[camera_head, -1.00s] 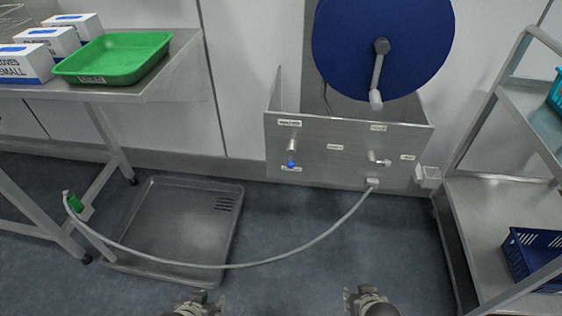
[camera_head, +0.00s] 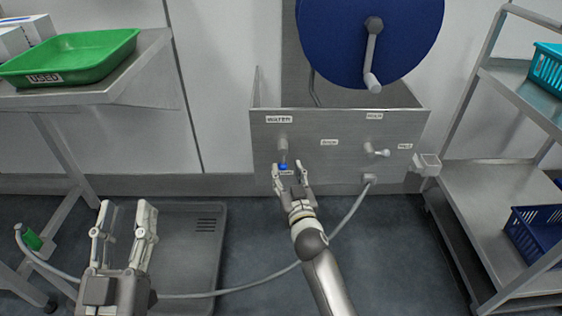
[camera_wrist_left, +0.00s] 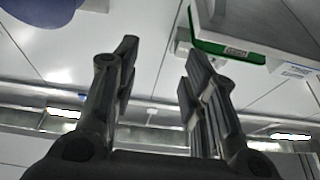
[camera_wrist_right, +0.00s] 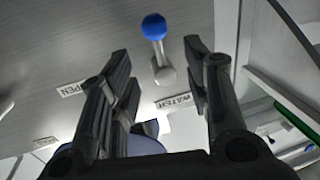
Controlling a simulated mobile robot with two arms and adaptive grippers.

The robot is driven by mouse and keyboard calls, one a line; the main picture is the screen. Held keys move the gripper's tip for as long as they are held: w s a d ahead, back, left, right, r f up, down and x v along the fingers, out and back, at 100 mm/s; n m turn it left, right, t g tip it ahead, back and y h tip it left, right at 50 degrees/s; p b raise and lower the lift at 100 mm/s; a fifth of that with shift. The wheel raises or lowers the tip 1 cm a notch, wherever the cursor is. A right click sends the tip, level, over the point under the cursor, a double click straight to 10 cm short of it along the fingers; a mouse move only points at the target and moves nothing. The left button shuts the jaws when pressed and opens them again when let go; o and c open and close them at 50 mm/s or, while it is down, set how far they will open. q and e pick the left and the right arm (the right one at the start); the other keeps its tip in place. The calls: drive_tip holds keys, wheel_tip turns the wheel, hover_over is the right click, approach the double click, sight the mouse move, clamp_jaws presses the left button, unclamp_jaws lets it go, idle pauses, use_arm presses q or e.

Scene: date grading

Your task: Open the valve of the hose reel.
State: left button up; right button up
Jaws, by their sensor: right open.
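The hose reel (camera_head: 345,40) has a blue disc with a crank handle, above a steel panel (camera_head: 345,165). Under the "WATER" label on the panel is a valve whose lever points down and ends in a blue knob (camera_head: 284,166). My right gripper (camera_head: 290,168) is open at this lever. In the right wrist view the blue knob (camera_wrist_right: 153,27) and lever show between the spread fingers, with no visible grip. An "OPEN" label (camera_wrist_right: 73,88) lies to one side. My left gripper (camera_head: 125,212) is open and empty, low at the left of the head view.
A second lever with a pale knob (camera_head: 384,153) sits on the panel's right. A grey hose (camera_head: 345,222) runs across the floor. A floor tray (camera_head: 205,260) lies at left. A table with a green tray (camera_head: 75,52) stands left, a steel shelf rack (camera_head: 490,210) right.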

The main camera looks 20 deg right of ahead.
sight(283, 160)
drive_tip(key=w, duration=0.2)
drive_tip(key=w+b, duration=0.1)
drive_tip(key=w, duration=0.3)
drive_tip(key=shift+d, duration=0.25)
use_arm(q)
drive_tip(key=s+r+t+h, duration=0.1)
drive_tip(key=s+r+t, duration=0.3)
drive_tip(key=r, duration=0.2)
drive_tip(key=shift+s+r+t+h, duration=0.2)
drive_tip(key=shift+t+h, duration=0.1)
use_arm(e)
drive_tip(key=shift+w, duration=0.25)
use_arm(q)
drive_tip(key=shift+a, duration=0.1)
use_arm(e)
clamp_jaws()
